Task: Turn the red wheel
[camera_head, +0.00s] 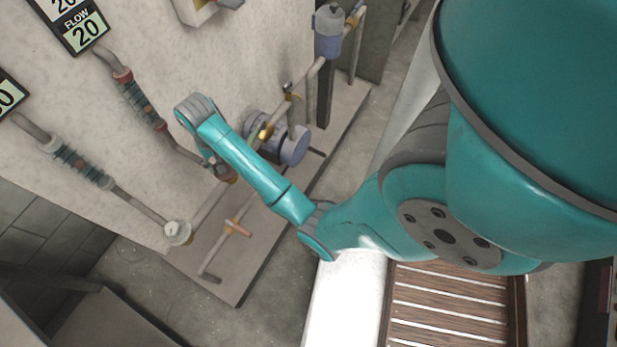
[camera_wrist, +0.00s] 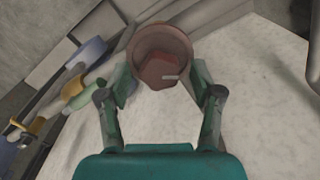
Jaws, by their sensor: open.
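In the wrist view a round, dull red-brown piece, which looks like the red wheel (camera_wrist: 159,70), sits at upper centre, with a raised rim around a darker hub. My gripper (camera_wrist: 161,78) is open, with one finger at each side of the wheel's lower part. I cannot tell whether the fingers touch the rim. In the head view my gripper (camera_head: 212,167) is at the pipework low on the pale wall, and my wrist and fingers mostly hide what is in front of it. Only a small orange-red bit shows there.
Pipes with striped flow tubes (camera_head: 139,103) run along the wall on the left. A blue-grey pump (camera_head: 293,146) and a yellow-handled valve (camera_head: 265,132) lie just right of my gripper. A slatted wooden pallet (camera_head: 450,305) lies lower right.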

